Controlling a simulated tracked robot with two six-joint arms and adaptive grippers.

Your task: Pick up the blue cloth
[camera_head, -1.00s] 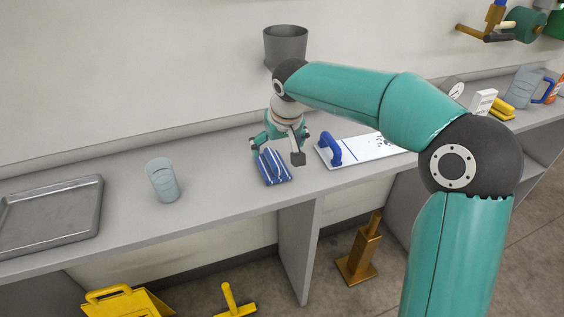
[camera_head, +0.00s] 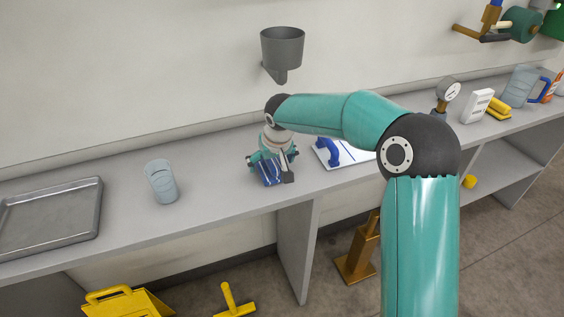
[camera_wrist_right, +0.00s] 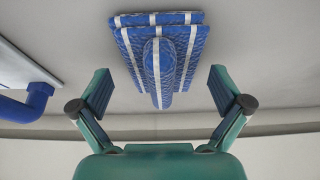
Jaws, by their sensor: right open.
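The blue cloth (camera_head: 271,178) is folded, with white stripes, and lies on the grey counter (camera_head: 222,190). In the right wrist view the cloth (camera_wrist_right: 165,55) is upper centre, ahead of and between the two spread fingers. My right gripper (camera_head: 272,172) is over the cloth in the head view and hides part of it. In the right wrist view my right gripper (camera_wrist_right: 165,92) is open, with nothing held between its fingers. My left gripper is not seen.
A white board with a blue handle (camera_head: 327,152) lies right of the cloth. A clear cup (camera_head: 161,183) and a metal tray (camera_head: 50,218) are to the left. A grey funnel-like holder (camera_head: 283,48) is on the wall behind. Counter between cup and cloth is clear.

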